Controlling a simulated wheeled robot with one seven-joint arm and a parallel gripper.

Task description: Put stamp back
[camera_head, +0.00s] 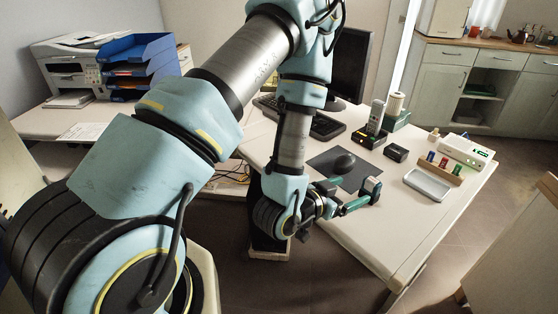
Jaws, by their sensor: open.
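A small wooden rack (440,170) on the right part of the desk holds a few small upright pieces with green, red and blue parts, which look like stamps. A small light-wood piece (434,135) stands behind the rack, beside a white device; it is too small to tell whether it is a stamp. My gripper (353,190) is open and empty, near the front edge of the desk.
A shallow grey tray (428,185) lies in front of the rack. A black box (396,153), a phone (376,118) and a white device (467,151) stand behind. The desk's front right is clear.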

